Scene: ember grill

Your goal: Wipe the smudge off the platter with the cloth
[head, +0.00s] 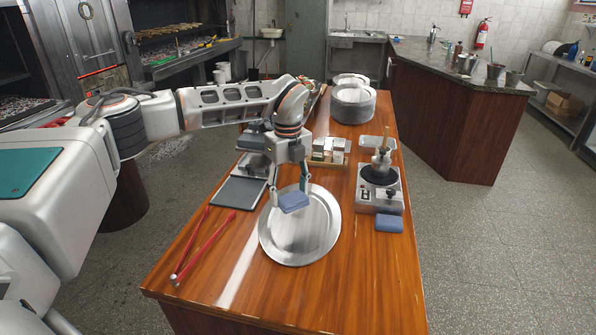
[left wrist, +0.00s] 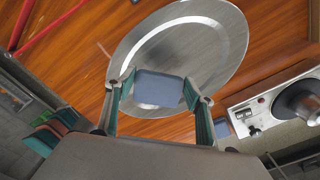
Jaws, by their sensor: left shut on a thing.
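The round metal platter (head: 300,243) lies on the wooden table; it also shows in the left wrist view (left wrist: 215,40). My left gripper (head: 293,196) is over the far part of the platter, shut on a folded blue cloth (head: 294,202). The cloth shows between the two fingers in the left wrist view (left wrist: 160,88). I cannot tell whether the cloth touches the platter. No smudge can be made out clearly on the platter. A second blue cloth (head: 389,223) lies on the table to the right. My right gripper is not in view.
Red-handled tongs (head: 205,248) lie left of the platter. A dark tablet-like scale (head: 240,191) is behind them. A burner with a pot (head: 378,190) stands at right, and a small rack of boxes (head: 328,152) behind the platter. A plate stack (head: 353,103) stands at the far end.

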